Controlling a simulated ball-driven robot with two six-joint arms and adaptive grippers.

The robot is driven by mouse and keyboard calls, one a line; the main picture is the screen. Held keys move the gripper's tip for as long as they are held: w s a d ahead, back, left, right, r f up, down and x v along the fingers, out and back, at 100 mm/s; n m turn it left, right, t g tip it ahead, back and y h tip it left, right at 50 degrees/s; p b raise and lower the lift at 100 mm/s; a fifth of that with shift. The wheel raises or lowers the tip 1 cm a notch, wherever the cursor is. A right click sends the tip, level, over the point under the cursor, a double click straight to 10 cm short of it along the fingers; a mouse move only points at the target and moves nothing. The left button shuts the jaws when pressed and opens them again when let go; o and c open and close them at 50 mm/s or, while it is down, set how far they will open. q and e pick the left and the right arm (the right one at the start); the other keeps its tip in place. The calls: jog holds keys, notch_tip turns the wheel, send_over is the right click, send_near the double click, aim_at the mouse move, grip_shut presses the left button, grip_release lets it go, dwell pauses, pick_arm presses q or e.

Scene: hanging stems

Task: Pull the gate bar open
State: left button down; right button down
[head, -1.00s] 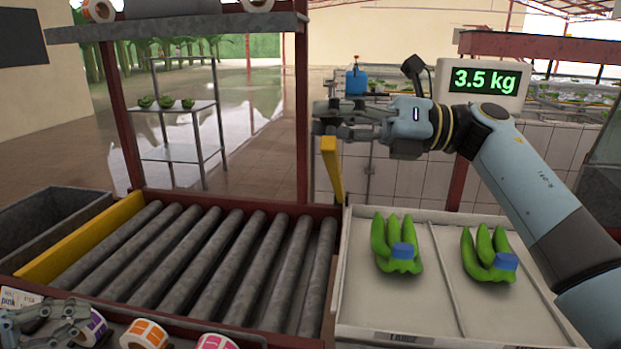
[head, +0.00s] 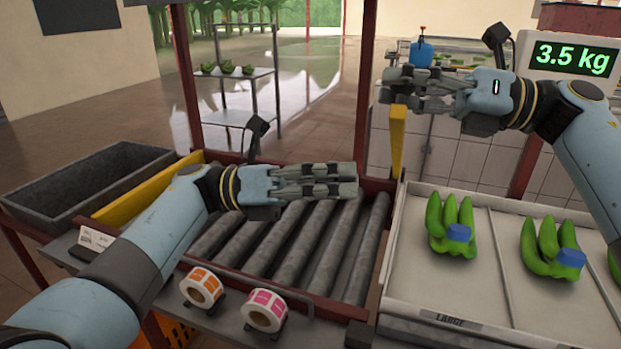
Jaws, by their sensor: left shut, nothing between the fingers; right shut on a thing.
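The yellow gate bar (head: 397,142) stands up steeply between the roller conveyor (head: 300,240) and the white tray (head: 405,262). My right gripper (head: 394,88) is at its top end, shut on it; the fingers hide the exact contact. My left gripper (head: 350,181) is shut and empty. In the picture it lies over the far part of the rollers, to the lower left of the bar and apart from it.
Green banana clusters with blue bands (head: 451,226) lie in the tray. A scale display (head: 570,58) reads 3.5 kg. Label rolls (head: 202,287) sit at the conveyor's front edge. A red post (head: 363,90) rises just left of the bar. A grey trough (head: 85,180) stands left.

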jog(key=shift+d, duration=0.1)
pick_arm(q)
jog(key=w+d+r, duration=0.1)
jog(key=d+r, duration=0.3)
jog(key=shift+w+d, duration=0.3)
pick_arm(e)
jog(key=shift+f, duration=0.1)
